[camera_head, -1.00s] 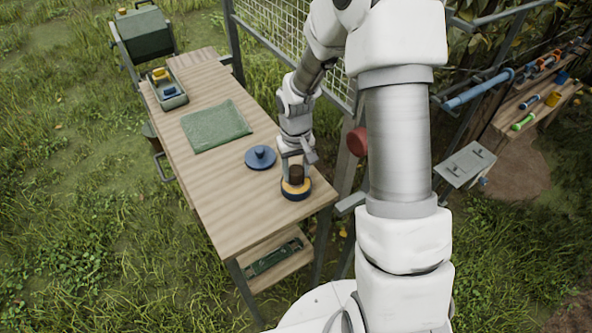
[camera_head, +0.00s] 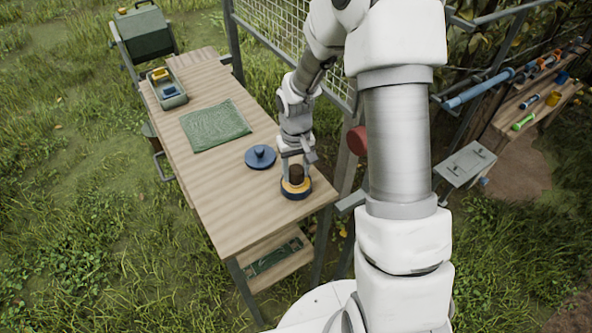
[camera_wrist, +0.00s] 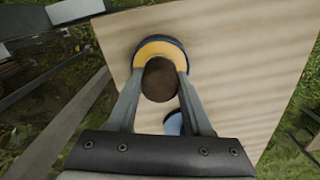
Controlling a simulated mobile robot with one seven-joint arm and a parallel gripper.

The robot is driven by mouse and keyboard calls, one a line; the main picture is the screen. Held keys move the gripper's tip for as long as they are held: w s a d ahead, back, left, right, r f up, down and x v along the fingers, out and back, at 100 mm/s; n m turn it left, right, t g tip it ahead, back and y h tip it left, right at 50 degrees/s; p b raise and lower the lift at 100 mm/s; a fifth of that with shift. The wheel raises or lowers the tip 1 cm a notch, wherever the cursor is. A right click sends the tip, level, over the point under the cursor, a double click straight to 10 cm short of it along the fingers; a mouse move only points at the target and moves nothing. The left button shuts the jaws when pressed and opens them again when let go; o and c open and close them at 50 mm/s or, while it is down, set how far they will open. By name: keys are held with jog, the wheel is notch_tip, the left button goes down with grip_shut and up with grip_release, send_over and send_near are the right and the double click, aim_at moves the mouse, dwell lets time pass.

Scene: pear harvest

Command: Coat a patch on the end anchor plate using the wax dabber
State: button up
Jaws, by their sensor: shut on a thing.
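My gripper (camera_head: 294,163) is shut on the dark brown wax dabber (camera_head: 296,172) near the table's right front corner. The dabber stands in or just over a round blue tin with yellow wax (camera_head: 297,190); I cannot tell if it touches the wax. In the wrist view the dabber's round top (camera_wrist: 160,80) sits between the fingers, with the yellow wax (camera_wrist: 158,47) around it. A blue lid with a knob (camera_head: 261,157) lies beside the tin. A grey plate with bolts (camera_head: 465,164), possibly the end anchor plate, is at the right, away from the gripper.
A green cloth (camera_head: 215,125) lies on the wooden table (camera_head: 235,205), with a tray of small blocks (camera_head: 167,88) behind it. A wire mesh (camera_head: 290,40) borders the table's right side. A red disc (camera_head: 357,140) stands near the post. A tool shelf (camera_head: 535,105) is far right.

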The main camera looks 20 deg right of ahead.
aim_at(296, 169)
dwell(0.4)
jog(key=shift+r+p, duration=2.5)
jog(key=shift+r, duration=1)
